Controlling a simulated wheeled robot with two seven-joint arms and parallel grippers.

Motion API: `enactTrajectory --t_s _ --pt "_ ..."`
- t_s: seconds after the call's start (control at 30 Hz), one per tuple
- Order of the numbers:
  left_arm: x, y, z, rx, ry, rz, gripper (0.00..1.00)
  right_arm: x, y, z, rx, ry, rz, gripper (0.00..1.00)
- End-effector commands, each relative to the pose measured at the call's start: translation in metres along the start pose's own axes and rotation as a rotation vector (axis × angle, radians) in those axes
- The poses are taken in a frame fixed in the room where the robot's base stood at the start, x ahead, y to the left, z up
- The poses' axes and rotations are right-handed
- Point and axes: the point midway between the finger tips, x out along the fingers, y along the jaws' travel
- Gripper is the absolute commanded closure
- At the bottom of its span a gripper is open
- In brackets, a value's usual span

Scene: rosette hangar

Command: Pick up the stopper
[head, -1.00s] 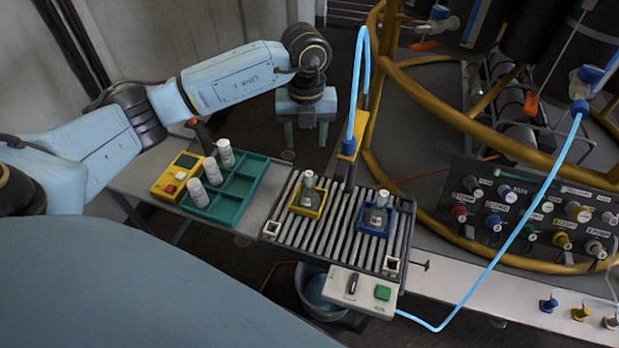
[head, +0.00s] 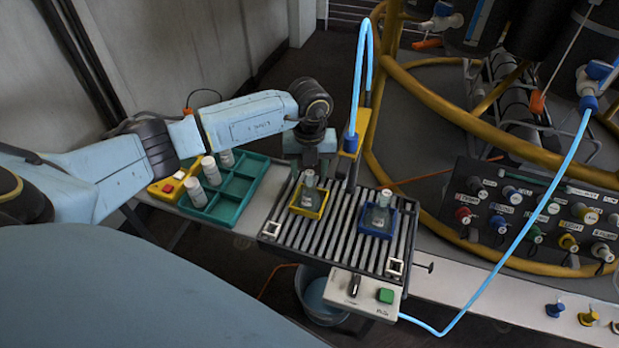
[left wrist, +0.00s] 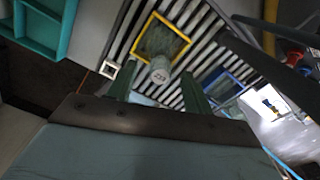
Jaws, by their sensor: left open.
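A small bottle with a pale greenish stopper (head: 309,178) stands upright in a yellow square holder (head: 323,208) on the slatted rack. A similar stoppered bottle (head: 379,212) stands in a blue holder (head: 365,232) to its right. In the left wrist view, the round numbered top of the stopper (left wrist: 160,70) shows in front of the yellow holder (left wrist: 183,34). My left gripper (head: 311,166) is open, pointing down just behind and above the yellow holder's bottle. Its green fingers (left wrist: 158,88) lie either side of the stopper's line, not closed on it. My right gripper is out of view.
A teal tray (head: 235,187) with several white vials and a yellow device (head: 165,190) lie left of the slatted rack (head: 345,245). A yellow post (head: 350,145) with a blue hose stands close right of my gripper. A control box (head: 350,293) is at the rack's front.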

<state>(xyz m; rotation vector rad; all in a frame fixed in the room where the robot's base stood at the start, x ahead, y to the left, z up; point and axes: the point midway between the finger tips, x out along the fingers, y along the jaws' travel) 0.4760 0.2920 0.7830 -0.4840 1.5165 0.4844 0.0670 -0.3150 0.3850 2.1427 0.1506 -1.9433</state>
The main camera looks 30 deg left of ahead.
Motion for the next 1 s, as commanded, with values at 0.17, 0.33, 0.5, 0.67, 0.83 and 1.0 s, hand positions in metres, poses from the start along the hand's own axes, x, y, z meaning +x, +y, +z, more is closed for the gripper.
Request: enactTrajectory --t_s 0.17,0.33,0.5,0.67,0.83,1.0 --pt "-0.001 0.0 0.0 0.0 0.0 0.0 0.54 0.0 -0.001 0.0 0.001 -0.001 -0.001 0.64" --pt "-0.001 0.0 0.0 0.0 0.0 0.0 0.76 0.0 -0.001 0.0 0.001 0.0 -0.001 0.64" --pt "-0.001 0.0 0.0 0.0 0.0 0.0 0.88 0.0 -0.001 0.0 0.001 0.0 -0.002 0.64" --pt "-0.001 0.0 0.0 0.0 0.0 0.0 0.88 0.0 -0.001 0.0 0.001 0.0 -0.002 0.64" --pt "-0.007 0.0 0.001 0.0 -0.002 -0.001 0.88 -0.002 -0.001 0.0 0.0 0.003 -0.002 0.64" --pt "-0.036 -0.001 0.001 0.001 -0.004 -0.003 0.88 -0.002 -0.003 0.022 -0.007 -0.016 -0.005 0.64"
